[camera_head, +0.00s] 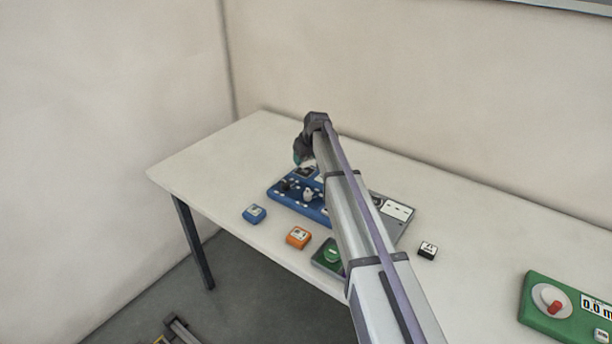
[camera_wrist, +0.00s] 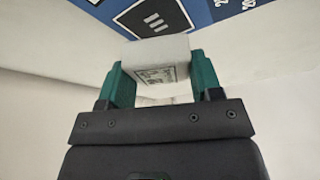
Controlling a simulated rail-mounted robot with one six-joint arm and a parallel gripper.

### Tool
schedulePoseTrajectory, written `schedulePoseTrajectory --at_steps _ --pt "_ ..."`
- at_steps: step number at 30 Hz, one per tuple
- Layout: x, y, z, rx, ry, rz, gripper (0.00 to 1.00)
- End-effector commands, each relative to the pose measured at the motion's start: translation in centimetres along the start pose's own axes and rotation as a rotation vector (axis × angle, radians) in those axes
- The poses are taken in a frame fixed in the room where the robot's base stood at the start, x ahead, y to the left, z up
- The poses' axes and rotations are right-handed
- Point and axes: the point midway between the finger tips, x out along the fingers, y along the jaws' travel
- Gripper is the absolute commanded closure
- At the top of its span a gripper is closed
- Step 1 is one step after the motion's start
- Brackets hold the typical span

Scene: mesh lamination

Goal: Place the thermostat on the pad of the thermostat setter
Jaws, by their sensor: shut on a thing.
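The thermostat, a pale grey-white block (camera_wrist: 158,55) with a small display-like print on its face, is held between the teal fingers of my gripper (camera_wrist: 160,78). The thermostat setter, a blue panel with knobs and white markings (camera_head: 285,197), lies on the table. Its pad, a black square with white bars (camera_wrist: 150,14), shows in the wrist view just beyond the thermostat, and a gap seems to remain between them. In the head view, my gripper (camera_head: 301,158) is at the far left end of the blue panel, where the thermostat is hard to make out.
Small blue (camera_head: 254,214) and orange (camera_head: 298,237) boxes and a green device (camera_head: 328,256) stand in front of the setter. A grey device (camera_head: 398,211) is partly behind my arm. A black-and-white box (camera_head: 428,250) and a large green device (camera_head: 545,318) are right. The table's left end is clear.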

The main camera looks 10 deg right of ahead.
Motion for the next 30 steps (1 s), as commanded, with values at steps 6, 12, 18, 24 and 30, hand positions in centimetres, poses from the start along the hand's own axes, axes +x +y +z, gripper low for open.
schedulePoseTrajectory --at_steps 6,12,18,24,30 --pt "2.8 0.0 1.1 0.0 0.0 0.0 0.7" --pt "3.2 0.0 1.3 0.0 0.0 0.0 0.7" --pt "3.5 0.0 1.5 0.0 0.0 0.0 0.7" --pt "3.5 0.0 1.4 0.0 0.0 0.0 0.27" --pt "3.5 0.0 1.4 0.0 0.0 0.0 0.15"
